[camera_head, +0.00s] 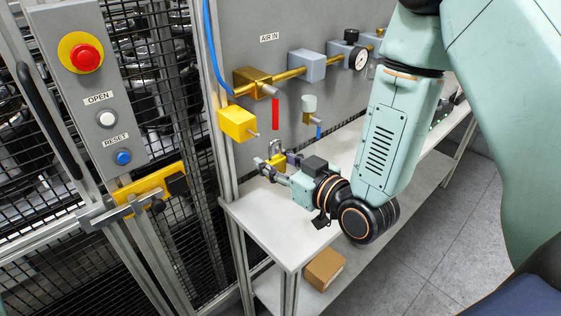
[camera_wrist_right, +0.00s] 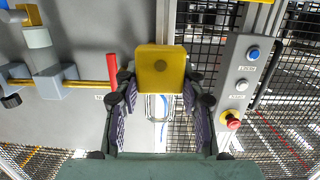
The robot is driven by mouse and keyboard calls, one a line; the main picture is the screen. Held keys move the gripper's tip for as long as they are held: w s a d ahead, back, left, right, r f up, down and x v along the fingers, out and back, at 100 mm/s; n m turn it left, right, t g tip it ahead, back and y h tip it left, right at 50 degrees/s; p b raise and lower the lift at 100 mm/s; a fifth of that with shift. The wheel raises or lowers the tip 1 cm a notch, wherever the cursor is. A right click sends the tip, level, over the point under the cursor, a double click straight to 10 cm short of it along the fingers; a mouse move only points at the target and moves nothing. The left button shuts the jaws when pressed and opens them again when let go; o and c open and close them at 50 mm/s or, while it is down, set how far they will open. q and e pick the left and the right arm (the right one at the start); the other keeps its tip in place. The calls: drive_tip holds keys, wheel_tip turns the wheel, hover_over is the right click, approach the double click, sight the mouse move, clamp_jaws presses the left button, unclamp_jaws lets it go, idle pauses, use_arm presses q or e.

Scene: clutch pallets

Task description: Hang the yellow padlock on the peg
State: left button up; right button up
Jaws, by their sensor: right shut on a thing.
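The yellow padlock (camera_head: 276,161) is held between the fingertips of my right gripper (camera_head: 275,164), its metal shackle on the upper side. It also shows in the right wrist view, where its yellow body (camera_wrist_right: 160,68) sits between the two fingers. The grey peg (camera_head: 253,133) sticks out of a yellow block (camera_head: 237,123) on the grey panel, left of and above the padlock in the head view. The padlock is apart from the peg there. I cannot make out the peg in the wrist view. My left gripper is not in view.
A brass pipe with a red-handled valve (camera_head: 276,112) runs along the panel (camera_head: 255,55) above the padlock. A white bench (camera_head: 266,219) lies below, with a cardboard box (camera_head: 323,270) on its lower shelf. A button box (camera_head: 93,100) and mesh fence stand at left.

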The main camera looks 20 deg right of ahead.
drive_tip(key=shift+w+a, duration=0.25)
drive_tip(key=shift+w+f, duration=0.1)
drive_tip(key=shift+w, duration=0.2)
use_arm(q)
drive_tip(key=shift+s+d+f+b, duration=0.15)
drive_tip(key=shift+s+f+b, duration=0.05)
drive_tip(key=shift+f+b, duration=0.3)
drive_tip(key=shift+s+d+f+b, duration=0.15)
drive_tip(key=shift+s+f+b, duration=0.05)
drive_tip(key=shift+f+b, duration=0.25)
use_arm(e)
drive_tip(key=x, duration=0.6)
drive_tip(key=shift+d, duration=0.25)
drive_tip(key=shift+w+a+f, duration=0.1)
drive_tip(key=shift+w, duration=0.05)
